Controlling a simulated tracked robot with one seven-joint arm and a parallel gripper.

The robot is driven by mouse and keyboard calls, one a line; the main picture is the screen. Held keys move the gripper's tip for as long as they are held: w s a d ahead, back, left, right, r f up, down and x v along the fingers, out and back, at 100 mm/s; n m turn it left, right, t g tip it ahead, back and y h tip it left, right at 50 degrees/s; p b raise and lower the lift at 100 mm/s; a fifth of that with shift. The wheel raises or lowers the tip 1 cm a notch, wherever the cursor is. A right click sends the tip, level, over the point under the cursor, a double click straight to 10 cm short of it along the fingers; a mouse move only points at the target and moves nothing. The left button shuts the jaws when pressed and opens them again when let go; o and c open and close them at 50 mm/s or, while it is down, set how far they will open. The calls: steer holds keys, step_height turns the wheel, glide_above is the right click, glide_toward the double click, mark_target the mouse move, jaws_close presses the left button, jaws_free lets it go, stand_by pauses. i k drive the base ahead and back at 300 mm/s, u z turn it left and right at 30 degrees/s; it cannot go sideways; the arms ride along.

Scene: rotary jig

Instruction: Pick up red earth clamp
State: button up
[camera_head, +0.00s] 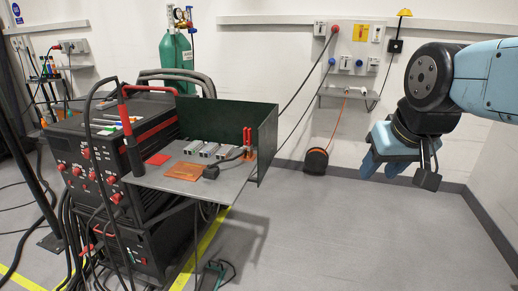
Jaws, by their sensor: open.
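A red clamp-like tool (247,138) with two upright handles stands at the right end of the grey worktop (232,184), near the green screen. Its lower part meets an orange-brown piece, and I cannot make out its jaws clearly. My gripper (384,164) hangs at the right of the head view, fingers pointing down and left. It is open, with nothing visible between the fingers, and well apart from the clamp and the worktop.
The green screen (267,145) walls the worktop's right and back. Grey metal blocks (208,149), a copper-coloured plate (184,171) and a black cabled holder (211,172) lie on top. The black welding machine (85,170) stands left. Floor at right is clear.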

mark_target(247, 134)
steer(key=u, duration=0.15)
steer(key=i, duration=0.95)
steer(key=z, duration=0.1)
